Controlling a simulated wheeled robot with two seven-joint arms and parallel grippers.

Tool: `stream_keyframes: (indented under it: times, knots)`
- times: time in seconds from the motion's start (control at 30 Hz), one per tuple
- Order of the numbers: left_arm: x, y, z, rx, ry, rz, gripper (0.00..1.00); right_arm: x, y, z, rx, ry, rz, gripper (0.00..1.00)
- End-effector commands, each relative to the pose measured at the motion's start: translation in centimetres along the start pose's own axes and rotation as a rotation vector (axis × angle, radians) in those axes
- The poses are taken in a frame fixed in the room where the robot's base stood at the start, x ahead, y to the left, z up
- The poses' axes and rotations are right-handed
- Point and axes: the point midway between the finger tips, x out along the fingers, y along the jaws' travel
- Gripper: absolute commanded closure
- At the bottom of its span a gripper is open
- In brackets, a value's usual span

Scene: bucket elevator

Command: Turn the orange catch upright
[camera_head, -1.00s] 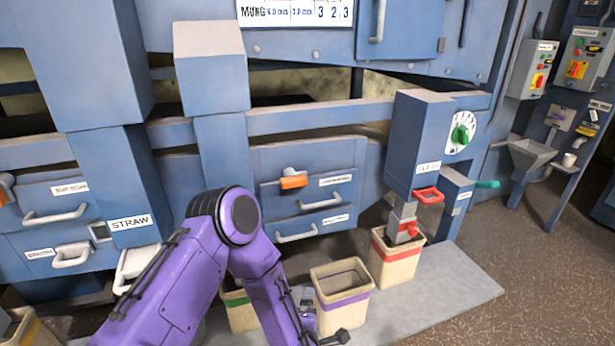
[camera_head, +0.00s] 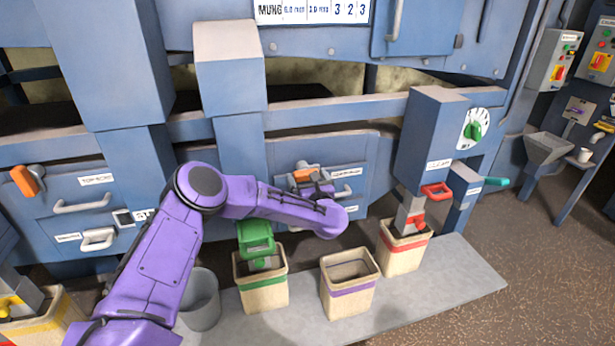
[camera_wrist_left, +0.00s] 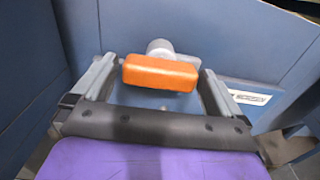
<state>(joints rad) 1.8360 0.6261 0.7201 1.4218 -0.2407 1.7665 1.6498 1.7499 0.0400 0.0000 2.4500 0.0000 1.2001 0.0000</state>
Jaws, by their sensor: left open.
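The orange catch (camera_head: 306,173) lies roughly level on the front of a blue drawer unit, on a pale round pivot. In the left wrist view the catch (camera_wrist_left: 160,72) is a horizontal orange block in the middle. My left gripper (camera_head: 318,182) is in front of it, partly hidden by my purple forearm. In the wrist view the left gripper (camera_wrist_left: 156,76) is open, with one finger on each side of the catch and visible gaps at its ends. I cannot tell how deep the fingers reach around it. My right gripper is out of view.
Another orange catch (camera_head: 28,180) sits tilted on the left drawer. Below are buckets with green (camera_head: 262,290), purple (camera_head: 348,288) and red (camera_head: 404,250) bands. A blue chute with a red handle (camera_head: 436,190) stands to the right. Drawer handles stick out nearby.

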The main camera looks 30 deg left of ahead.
Motion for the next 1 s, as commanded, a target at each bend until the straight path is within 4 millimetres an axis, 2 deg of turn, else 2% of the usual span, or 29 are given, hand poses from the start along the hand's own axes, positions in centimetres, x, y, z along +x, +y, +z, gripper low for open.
stream_keyframes:
  times: [0.2,0.23,0.33,0.37,0.73,1.0]
  knots:
    - [0.1,0.0,-0.1,0.001,0.000,-0.001,0.00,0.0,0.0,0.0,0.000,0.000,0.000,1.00]
    - [0.1,0.0,-0.1,0.001,0.000,-0.001,0.03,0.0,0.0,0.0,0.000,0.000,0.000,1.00]
    - [0.1,0.0,-0.1,0.001,0.000,-0.001,0.36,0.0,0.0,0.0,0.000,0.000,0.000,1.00]
    - [0.1,0.0,-0.1,0.001,0.000,-0.001,0.41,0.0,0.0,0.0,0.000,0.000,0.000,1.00]
    - [0.0,0.0,-0.2,0.050,0.000,-0.002,0.41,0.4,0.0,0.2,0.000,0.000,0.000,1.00]
    - [0.0,-0.1,-0.3,0.226,-0.001,-0.002,0.41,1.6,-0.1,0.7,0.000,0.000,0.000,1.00]
